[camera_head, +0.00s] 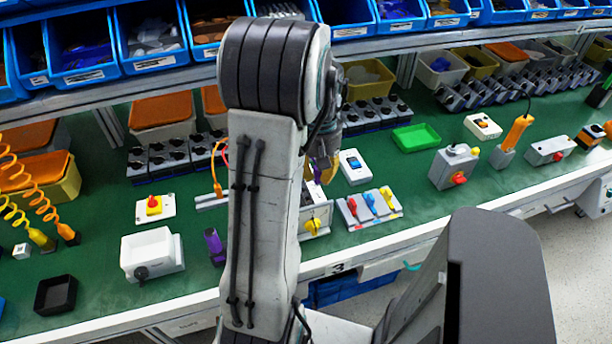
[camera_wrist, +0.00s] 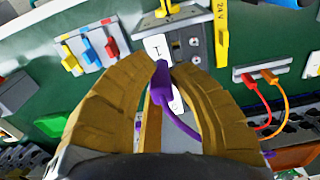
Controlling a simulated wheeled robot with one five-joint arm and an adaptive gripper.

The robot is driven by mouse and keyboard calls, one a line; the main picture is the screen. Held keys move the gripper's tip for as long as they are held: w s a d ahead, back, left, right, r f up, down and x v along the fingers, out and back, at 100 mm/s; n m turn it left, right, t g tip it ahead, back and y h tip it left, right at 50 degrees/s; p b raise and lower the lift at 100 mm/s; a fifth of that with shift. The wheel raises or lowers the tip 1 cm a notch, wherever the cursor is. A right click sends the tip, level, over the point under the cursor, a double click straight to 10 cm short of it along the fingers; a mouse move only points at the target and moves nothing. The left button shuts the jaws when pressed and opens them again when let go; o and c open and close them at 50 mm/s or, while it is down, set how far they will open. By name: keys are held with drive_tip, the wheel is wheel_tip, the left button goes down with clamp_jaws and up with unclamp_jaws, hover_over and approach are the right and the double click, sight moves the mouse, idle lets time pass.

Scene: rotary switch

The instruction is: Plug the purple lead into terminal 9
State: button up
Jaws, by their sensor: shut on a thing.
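My gripper (camera_wrist: 166,72) is shut on the purple plug (camera_wrist: 161,84) of the purple lead, between its two yellow-brown fingers. The purple cable (camera_wrist: 182,126) curves down from the plug. In front of the fingertips is a grey panel (camera_wrist: 178,38) with white labels and a column of dark round sockets. I cannot read a number 9 on it, and I cannot tell whether the plug touches the panel. In the head view my gripper (camera_head: 322,168) is above the bench; my arm partly hides the panel (camera_head: 317,222).
Beside the panel are a block of coloured switches (camera_head: 370,207), a blue-switch box (camera_head: 354,167) and a block with red and orange leads (camera_wrist: 268,77). A purple cylinder (camera_head: 214,247) and a white box (camera_head: 152,254) stand to the left. Blue bins (camera_head: 150,38) line the shelf above.

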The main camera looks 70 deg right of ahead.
drive_tip(key=s+a+r+p, duration=0.2)
drive_tip(key=s+a+r, duration=0.1)
drive_tip(key=s+r, duration=0.2)
drive_tip(key=shift+s+r, duration=0.2)
drive_tip(key=shift+s, duration=0.5)
